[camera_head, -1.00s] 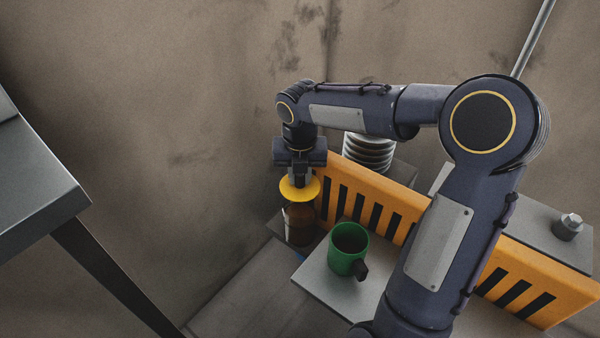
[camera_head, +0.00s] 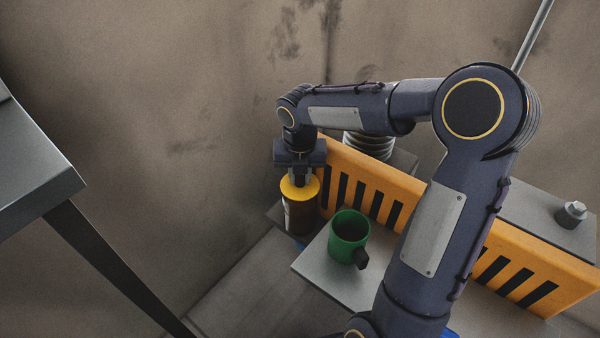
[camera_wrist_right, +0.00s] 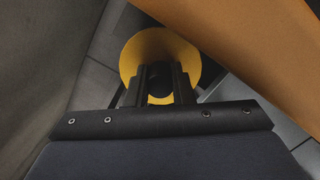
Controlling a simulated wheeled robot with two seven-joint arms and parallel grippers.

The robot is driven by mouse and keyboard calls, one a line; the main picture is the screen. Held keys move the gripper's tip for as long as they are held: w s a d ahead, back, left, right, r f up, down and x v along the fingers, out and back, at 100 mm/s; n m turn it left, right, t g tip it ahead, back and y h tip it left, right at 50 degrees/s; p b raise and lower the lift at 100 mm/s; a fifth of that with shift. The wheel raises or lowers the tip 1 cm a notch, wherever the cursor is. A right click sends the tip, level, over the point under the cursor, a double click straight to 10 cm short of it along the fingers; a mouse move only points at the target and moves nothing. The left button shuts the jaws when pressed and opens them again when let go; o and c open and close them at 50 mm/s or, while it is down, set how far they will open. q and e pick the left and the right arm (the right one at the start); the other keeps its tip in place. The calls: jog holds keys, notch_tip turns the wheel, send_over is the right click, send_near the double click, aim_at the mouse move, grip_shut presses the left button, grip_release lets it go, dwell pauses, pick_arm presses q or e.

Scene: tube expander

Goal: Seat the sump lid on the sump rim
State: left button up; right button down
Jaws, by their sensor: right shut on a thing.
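The yellow round sump lid (camera_head: 299,189) is in my right gripper (camera_head: 300,178), whose fingers are shut on its raised middle part. It also shows in the right wrist view as a yellow disc (camera_wrist_right: 185,58) under the right gripper's fingers (camera_wrist_right: 160,88). Directly below the lid stands a brown cylindrical vessel (camera_head: 300,217) with a pale label, apparently the sump. The lid looks level and close over its top. The lid hides the rim, so I cannot tell whether they touch. My left gripper is not in view.
An orange slotted barrier (camera_head: 410,186) runs close beside the vessel to the right. A green mug (camera_head: 348,232) stands on a grey plate (camera_head: 325,278) in front of it. A ribbed grey cylinder (camera_head: 368,145) stands behind the barrier. A dark table (camera_head: 40,190) is at far left.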

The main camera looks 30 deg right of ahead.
aim_at(300, 183)
jog(key=shift+r, duration=0.1)
dwell(0.3)
jog(key=shift+p, duration=0.4)
jog(key=shift+p, duration=0.35)
dwell(0.4)
jog(key=shift+f+b, duration=0.55)
jog(key=shift+f, duration=0.6)
dwell(1.0)
jog(key=shift+p, duration=0.4)
dwell(0.4)
jog(key=shift+f, duration=0.45)
dwell(0.8)
jog(key=shift+p, duration=0.3)
jog(key=c, duration=1.2)
grip_release()
jog(key=shift+o, duration=0.3)
